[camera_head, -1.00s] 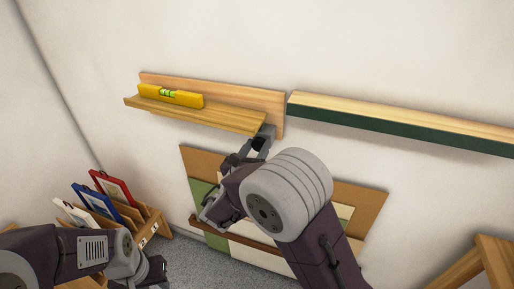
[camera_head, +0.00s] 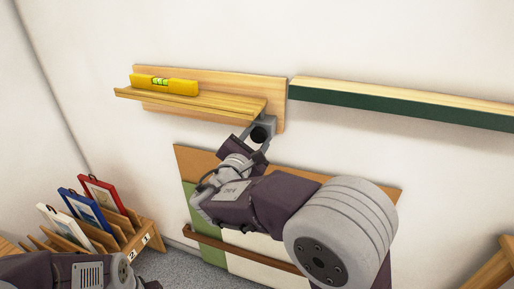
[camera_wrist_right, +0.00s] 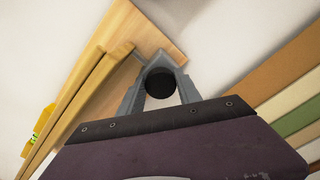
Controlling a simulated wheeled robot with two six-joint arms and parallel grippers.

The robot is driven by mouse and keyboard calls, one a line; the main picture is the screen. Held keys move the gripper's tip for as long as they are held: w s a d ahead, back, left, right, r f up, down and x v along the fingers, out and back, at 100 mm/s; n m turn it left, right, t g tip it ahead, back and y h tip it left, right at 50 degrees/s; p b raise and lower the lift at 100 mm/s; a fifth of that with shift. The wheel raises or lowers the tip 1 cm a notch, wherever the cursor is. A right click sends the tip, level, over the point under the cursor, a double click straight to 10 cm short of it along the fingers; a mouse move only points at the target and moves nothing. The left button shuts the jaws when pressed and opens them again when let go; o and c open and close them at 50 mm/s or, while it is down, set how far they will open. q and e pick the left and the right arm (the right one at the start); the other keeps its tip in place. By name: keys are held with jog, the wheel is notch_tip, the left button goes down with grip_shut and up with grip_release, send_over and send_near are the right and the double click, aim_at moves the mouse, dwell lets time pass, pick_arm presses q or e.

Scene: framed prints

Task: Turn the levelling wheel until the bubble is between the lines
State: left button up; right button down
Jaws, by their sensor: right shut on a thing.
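A yellow spirit level (camera_head: 180,87) lies on the wooden picture ledge (camera_head: 225,103), near its left end. Its green vial (camera_head: 159,82) shows dark lines, but the bubble is too small to place. The black levelling wheel (camera_head: 258,134) sits under the ledge's right end. My right gripper (camera_head: 262,128) is shut on it from below. In the right wrist view the round wheel (camera_wrist_right: 159,84) lies between the two grey fingers (camera_wrist_right: 158,68); a sliver of the yellow level (camera_wrist_right: 40,127) shows at left. Of my left arm only a part shows at bottom left; its fingers are out of view.
A green-fronted ledge (camera_head: 400,109) runs along the wall at right, close to the picture ledge. A board with coloured panels (camera_head: 190,160) hangs below, partly behind my right arm. A wooden rack (camera_head: 145,238) holds framed prints at lower left.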

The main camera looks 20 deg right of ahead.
pick_arm(q)
jog(key=shift+f+b, duration=0.85)
jog(key=shift+f, duration=0.3)
pick_arm(e)
jog(key=shift+f+m, duration=0.1)
jog(key=shift+m, duration=0.7)
jog(key=c, duration=0.8)
grip_release()
jog(key=shift+c, duration=0.2)
pick_arm(q)
jog(key=shift+r+p, duration=0.6)
jog(key=shift+p, duration=0.05)
pick_arm(e)
jog(key=v, duration=0.9)
